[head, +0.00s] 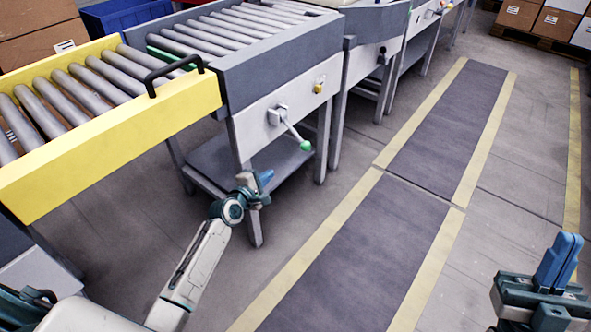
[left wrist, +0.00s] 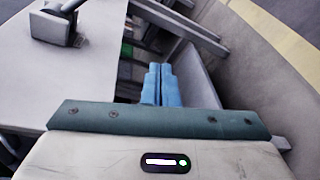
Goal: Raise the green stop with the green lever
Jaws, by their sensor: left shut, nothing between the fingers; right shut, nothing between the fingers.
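The green lever (head: 295,133) sits on the white side panel of the grey conveyor, slanting down to the right from its grey mount to a green knob (head: 306,145). Its grey mount (left wrist: 55,27) also shows at the upper left in the left wrist view; the knob is out of that picture. A green bar (head: 165,55), probably the green stop, lies low among the rollers behind the yellow section; its raised height cannot be told. My left gripper (head: 266,177) is shut and empty, below and left of the knob, apart from it. My right gripper (head: 562,258) is shut and empty at the lower right.
A yellow roller section (head: 110,130) with a black handle (head: 172,72) adjoins the conveyor at the left. A yellow knob (head: 319,88) sits right of the lever mount. A lower shelf (head: 225,160) and legs are near my left gripper. The marked floor lane (head: 350,250) is clear.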

